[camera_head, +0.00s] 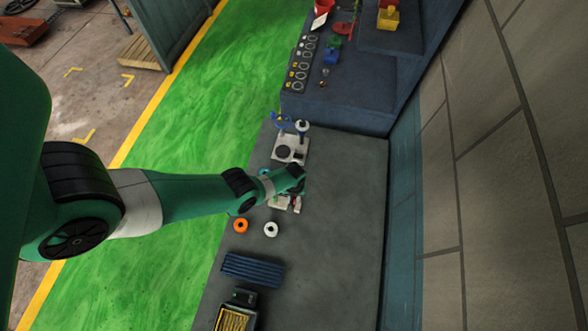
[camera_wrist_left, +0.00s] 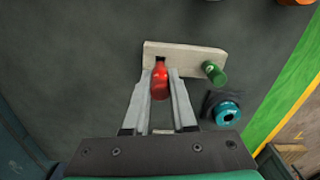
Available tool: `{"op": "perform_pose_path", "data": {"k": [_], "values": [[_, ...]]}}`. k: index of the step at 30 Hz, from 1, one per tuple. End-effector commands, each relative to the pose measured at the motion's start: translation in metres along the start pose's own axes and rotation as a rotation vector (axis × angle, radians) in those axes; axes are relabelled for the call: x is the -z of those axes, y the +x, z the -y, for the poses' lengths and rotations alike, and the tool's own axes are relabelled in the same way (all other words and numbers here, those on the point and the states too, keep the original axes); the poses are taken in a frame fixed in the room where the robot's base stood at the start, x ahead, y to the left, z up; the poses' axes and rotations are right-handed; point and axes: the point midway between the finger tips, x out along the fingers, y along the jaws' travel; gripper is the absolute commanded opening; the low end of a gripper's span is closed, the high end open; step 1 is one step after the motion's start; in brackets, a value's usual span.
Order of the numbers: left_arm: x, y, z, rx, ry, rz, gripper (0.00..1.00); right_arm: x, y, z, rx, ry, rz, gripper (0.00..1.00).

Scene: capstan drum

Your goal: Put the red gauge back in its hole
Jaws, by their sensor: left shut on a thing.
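The red gauge (camera_wrist_left: 160,83) is between the two fingers of my left gripper (camera_wrist_left: 160,74), which is shut on it. In the left wrist view its far end overlaps the pale block (camera_wrist_left: 190,53), close beside a dark square hole (camera_wrist_left: 161,60). I cannot tell how high the gauge is above the block. A green gauge (camera_wrist_left: 214,73) stands at the block's right end. In the head view my left gripper (camera_head: 298,188) is over the workbench, and the arm partly hides the block (camera_head: 279,203). My right gripper is not in view.
An orange ring (camera_head: 240,225) and a white ring (camera_head: 271,229) lie on the grey bench (camera_head: 340,230). A teal ring (camera_wrist_left: 227,113) is near the block. A blue ribbed tray (camera_head: 252,269) is nearer, and a pale plate with a device (camera_head: 290,150) is beyond. The bench's right side is clear.

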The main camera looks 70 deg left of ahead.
Motion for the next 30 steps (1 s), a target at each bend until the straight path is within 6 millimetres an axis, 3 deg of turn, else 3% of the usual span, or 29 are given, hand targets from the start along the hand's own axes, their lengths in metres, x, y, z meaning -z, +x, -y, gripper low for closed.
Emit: {"op": "perform_pose_path", "data": {"k": [30], "values": [[0.0001,0.0097,0.0002,0.000,0.000,0.000,0.00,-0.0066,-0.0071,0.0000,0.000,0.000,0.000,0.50]]}}
